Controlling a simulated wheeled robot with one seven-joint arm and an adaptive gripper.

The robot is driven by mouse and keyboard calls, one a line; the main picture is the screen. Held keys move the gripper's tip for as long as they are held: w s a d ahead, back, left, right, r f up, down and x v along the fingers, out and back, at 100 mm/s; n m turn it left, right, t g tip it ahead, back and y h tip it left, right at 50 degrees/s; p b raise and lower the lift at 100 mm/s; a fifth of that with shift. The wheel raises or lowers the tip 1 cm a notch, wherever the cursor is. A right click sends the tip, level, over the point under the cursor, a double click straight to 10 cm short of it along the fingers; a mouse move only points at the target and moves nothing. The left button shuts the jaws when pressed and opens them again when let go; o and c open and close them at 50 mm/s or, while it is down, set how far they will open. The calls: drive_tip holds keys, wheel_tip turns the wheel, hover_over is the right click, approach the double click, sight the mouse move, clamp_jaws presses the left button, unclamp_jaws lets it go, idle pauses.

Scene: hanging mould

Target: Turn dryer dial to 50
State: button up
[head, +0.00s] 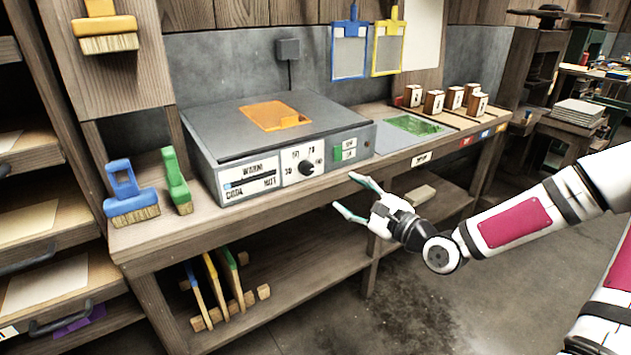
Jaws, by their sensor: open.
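The dryer (200,130) is a grey box on the wooden bench, with an orange piece (275,116) on its top. Its front panel has a black dial (306,168) with numbers around it; the pointer's exact setting is too small to read. Left of the dial is a label strip (249,179) with "WARM", "COOL" and "HOT".
A blue brush (130,195) and a green brush (176,181) stand left of the dryer. A green-patterned screen (413,125) and several wooden blocks (434,102) are to the right. The bench's front edge (300,205) lies between my gripper and the panel.

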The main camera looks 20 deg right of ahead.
sight(310, 170)
drive_tip(key=b+x, duration=0.3)
drive_tip(key=x, duration=1)
drive_tip(key=shift+w+a, duration=0.15)
drive_tip(key=shift+w, duration=0.1)
drive_tip(key=c, duration=1.2)
